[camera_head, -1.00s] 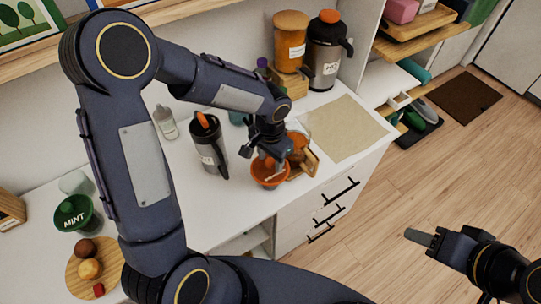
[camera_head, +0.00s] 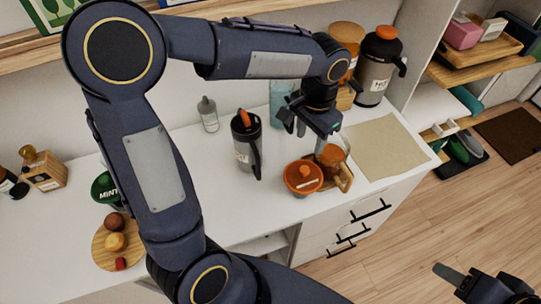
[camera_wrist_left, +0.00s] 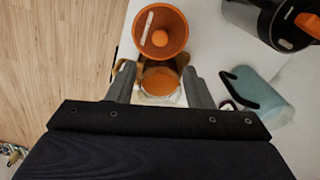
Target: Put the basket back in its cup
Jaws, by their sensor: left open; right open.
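An orange, bowl-like piece (camera_head: 302,178) with a pale strip and a round knob stands on the white counter. It also shows at the top of the left wrist view (camera_wrist_left: 172,38). Just behind and right of it is an amber-topped cup (camera_head: 333,154) with a brown handle, on a small wooden base. I cannot tell for sure which piece is the basket. My left gripper (camera_head: 310,130) is open and empty above the cup. In the left wrist view the cup's amber round top (camera_wrist_left: 160,79) lies between the fingers, apparently below them. My right gripper (camera_head: 452,276) is open over the floor.
A dark flask (camera_head: 246,142) stands left of the gripper, with a teal container (camera_head: 281,101) behind. A dark jug (camera_head: 379,68) and an amber canister (camera_head: 346,40) stand at the back. A beige mat (camera_head: 388,147) lies bare at right, by the counter's edge.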

